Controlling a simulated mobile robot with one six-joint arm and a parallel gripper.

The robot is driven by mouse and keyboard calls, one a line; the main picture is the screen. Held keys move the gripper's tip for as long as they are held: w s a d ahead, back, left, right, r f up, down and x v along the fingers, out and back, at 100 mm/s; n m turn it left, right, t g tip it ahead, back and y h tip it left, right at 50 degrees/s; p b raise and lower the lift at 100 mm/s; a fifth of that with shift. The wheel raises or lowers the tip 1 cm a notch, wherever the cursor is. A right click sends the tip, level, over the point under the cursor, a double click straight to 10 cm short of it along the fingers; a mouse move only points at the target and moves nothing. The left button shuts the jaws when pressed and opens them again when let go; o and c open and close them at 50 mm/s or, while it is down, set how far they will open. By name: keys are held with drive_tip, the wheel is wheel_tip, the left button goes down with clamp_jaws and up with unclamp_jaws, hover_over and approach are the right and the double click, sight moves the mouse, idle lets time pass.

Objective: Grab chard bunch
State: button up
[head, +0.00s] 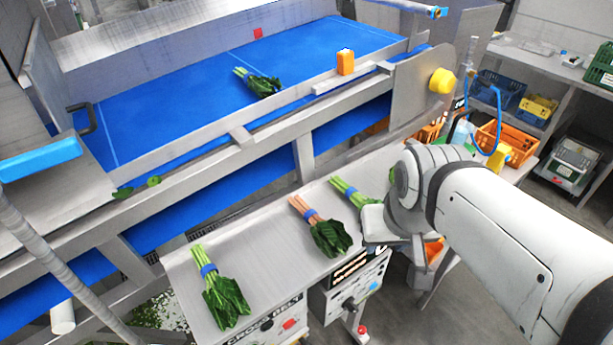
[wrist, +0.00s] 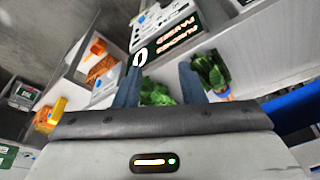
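Three leafy bunches with blue bands lie in a row on the steel ledge in the head view. The middle one (head: 328,236) has pinkish-orange stems, like chard. The left one (head: 226,298) and the right one (head: 345,192) have green stems. My gripper (wrist: 158,80) is over the right end of the row, with its fingers apart. Green leaves (wrist: 157,93) show between the fingers in the wrist view, partly hidden by the gripper body. A banded bunch (wrist: 208,70) lies just right of the fingers there. My arm hides part of the right bunch in the head view.
A blue conveyor belt (head: 180,105) behind the ledge carries another bunch (head: 262,85). An orange block (head: 345,62) sits on its rail and a yellow knob (head: 442,81) at its end. Orange crates (head: 510,142) stand at right. A control box (head: 352,287) hangs below the ledge.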

sight(315, 216)
drive_tip(key=shift+o, duration=0.4)
drive_tip(key=shift+s+r, duration=0.1)
drive_tip(key=shift+s, duration=0.05)
drive_tip(key=shift+o, duration=0.7)
drive_tip(key=shift+w, duration=0.25)
drive_tip(key=shift+o, duration=0.9)
drive_tip(key=w+a+n+b, duration=0.1)
drive_tip(key=w, duration=0.1)
drive_tip(key=w+a+n+g+b, duration=0.1)
drive_tip(key=w+a, duration=0.1)
drive_tip(key=w, duration=0.1)
drive_tip(key=w+a+r+n+g+b, duration=0.1)
drive_tip(key=w+a, duration=0.1)
drive_tip(key=shift+w+n+b, duration=0.2)
drive_tip(key=shift+n+b, duration=0.1)
drive_tip(key=shift+n, duration=0.1)
drive_tip(key=w+a+n, duration=0.1)
drive_tip(key=a, duration=0.1)
drive_tip(key=w+a+n+g+b, duration=0.1)
drive_tip(key=w+a, duration=0.2)
drive_tip(key=shift+w+a+n+b, duration=0.25)
drive_tip(key=shift+a+n+b, duration=0.1)
drive_tip(key=shift+a+n, duration=0.05)
drive_tip(key=shift+a+f, duration=0.1)
drive_tip(key=shift+f, duration=0.25)
drive_tip(key=shift+f+p, duration=0.45)
drive_tip(key=shift+f, duration=3)
